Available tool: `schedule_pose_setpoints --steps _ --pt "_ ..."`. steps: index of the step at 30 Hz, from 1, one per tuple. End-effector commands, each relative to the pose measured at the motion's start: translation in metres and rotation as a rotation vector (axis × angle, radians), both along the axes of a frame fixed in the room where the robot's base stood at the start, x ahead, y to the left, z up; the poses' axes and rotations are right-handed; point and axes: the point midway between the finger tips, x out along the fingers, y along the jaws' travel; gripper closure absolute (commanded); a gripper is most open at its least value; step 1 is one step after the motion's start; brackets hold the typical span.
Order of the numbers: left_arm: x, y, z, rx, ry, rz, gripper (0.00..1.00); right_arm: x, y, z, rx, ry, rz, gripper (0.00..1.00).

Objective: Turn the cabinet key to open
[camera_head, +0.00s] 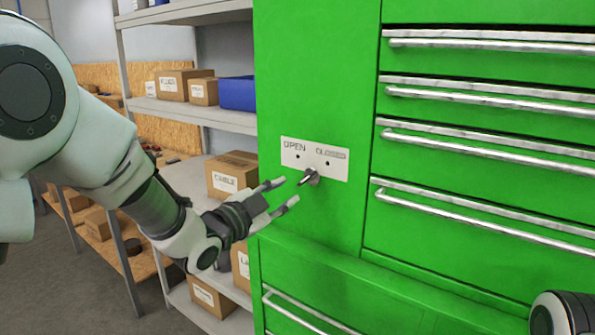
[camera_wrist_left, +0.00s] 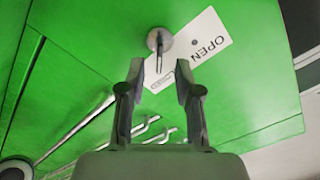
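The green cabinet (camera_head: 315,80) carries a white label plate (camera_head: 294,158) with "OPEN" at the left and a second word, probably "CLOSED", at the right, each with a dark dot below. The silver key (camera_head: 309,178) sits in a round lock at the plate's lower edge. My left gripper (camera_head: 287,191) is open and reaches toward the key from the left. In the left wrist view, the key (camera_wrist_left: 159,46) projects just ahead of the fingertips, roughly centred in the gap, with no clear contact. My right gripper is not in view.
Drawers with long metal handles (camera_head: 480,212) fill the cabinet's right side. A grey shelf (camera_head: 190,115) with cardboard boxes (camera_head: 232,173) and a blue bin (camera_head: 237,93) stands behind my left arm. The cabinet face around the key is flat and clear.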

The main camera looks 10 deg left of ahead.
Motion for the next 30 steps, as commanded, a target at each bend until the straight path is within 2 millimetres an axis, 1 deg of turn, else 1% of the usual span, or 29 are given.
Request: schedule_pose_setpoints --steps 1,5,9,13,17,23,24,25,26,30 --pt "0.002 -0.001 0.005 0.001 -0.004 -0.001 0.67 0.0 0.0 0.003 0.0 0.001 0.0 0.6" --pt "0.017 -0.007 0.006 0.003 -0.003 -0.001 0.67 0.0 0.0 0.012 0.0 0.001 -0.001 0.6" --pt "0.043 -0.018 0.006 0.003 -0.002 -0.001 0.67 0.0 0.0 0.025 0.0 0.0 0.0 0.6" --pt "0.063 -0.026 0.005 0.0 -0.002 0.0 0.67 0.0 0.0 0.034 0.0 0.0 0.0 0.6" --pt "0.071 -0.029 0.003 0.0 -0.003 0.0 0.67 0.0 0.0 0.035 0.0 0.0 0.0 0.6" --pt "0.071 -0.029 0.002 -0.001 -0.002 0.001 0.67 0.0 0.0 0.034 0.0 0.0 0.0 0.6" --pt "0.071 -0.029 0.002 -0.001 -0.002 0.001 0.81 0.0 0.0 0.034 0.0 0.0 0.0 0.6" --pt "0.071 -0.029 0.002 -0.001 -0.002 0.001 0.91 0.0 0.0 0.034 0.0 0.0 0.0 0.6" --pt "0.071 -0.029 0.002 -0.001 -0.002 0.001 1.0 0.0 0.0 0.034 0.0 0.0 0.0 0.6" --pt "0.071 -0.029 0.001 -0.001 -0.002 0.001 1.0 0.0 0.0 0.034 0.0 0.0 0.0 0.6"
